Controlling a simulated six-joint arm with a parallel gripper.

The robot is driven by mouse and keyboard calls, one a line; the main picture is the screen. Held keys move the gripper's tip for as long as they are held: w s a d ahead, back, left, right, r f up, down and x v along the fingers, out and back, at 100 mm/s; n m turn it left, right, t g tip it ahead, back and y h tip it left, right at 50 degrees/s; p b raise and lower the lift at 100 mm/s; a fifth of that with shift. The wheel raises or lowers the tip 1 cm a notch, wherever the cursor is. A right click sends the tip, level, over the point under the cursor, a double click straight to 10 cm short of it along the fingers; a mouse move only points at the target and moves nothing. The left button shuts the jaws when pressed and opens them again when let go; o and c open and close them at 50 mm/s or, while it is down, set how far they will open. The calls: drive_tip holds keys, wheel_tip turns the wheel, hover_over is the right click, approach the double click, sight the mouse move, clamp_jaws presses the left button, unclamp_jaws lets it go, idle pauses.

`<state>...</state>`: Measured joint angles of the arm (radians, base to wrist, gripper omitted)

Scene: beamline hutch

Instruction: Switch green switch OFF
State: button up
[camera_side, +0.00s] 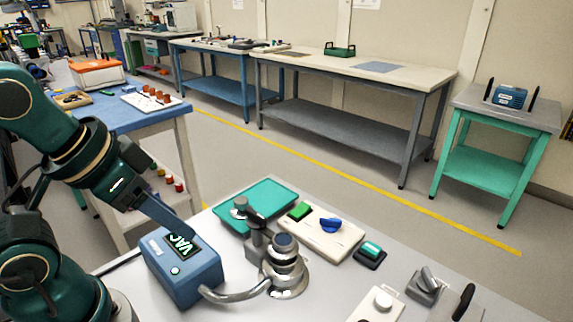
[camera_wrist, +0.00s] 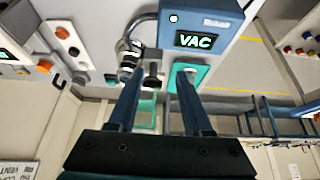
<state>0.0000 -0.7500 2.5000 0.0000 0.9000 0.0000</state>
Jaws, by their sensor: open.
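A bright green block-shaped switch (camera_side: 299,210) sits on the left part of a cream panel (camera_side: 318,238), beside a blue knob (camera_side: 331,225). A separate teal rocker-like piece (camera_side: 371,249) sits on a dark base to its right. I cannot tell the switch's position from its look. My gripper (camera_side: 182,231) is at the left, by the blue VAC box (camera_side: 178,270), apart from the green switch. In the wrist view my gripper (camera_wrist: 160,84) shows two separated dark blue fingers with nothing held between them. I cannot make out the green switch surely in the wrist view.
A metal vacuum fitting (camera_side: 285,268) with a hose stands between the VAC box and the panel. A teal tray (camera_side: 262,203) lies behind it. A white plate with a knob (camera_side: 377,304) and a grey lever block (camera_side: 427,287) are at the front right.

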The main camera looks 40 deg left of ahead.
drive_tip(key=shift+r, duration=0.15)
clamp_jaws()
drive_tip(key=w+r, duration=0.8)
drive_tip(key=w, duration=0.5)
drive_tip(key=w+f+g, duration=0.1)
drive_tip(key=w+f, duration=0.6)
drive_tip(key=w, duration=0.3)
drive_tip(key=shift+w+a+g, duration=0.2)
drive_tip(key=shift+a+g, duration=0.1)
drive_tip(key=shift+f, duration=0.1)
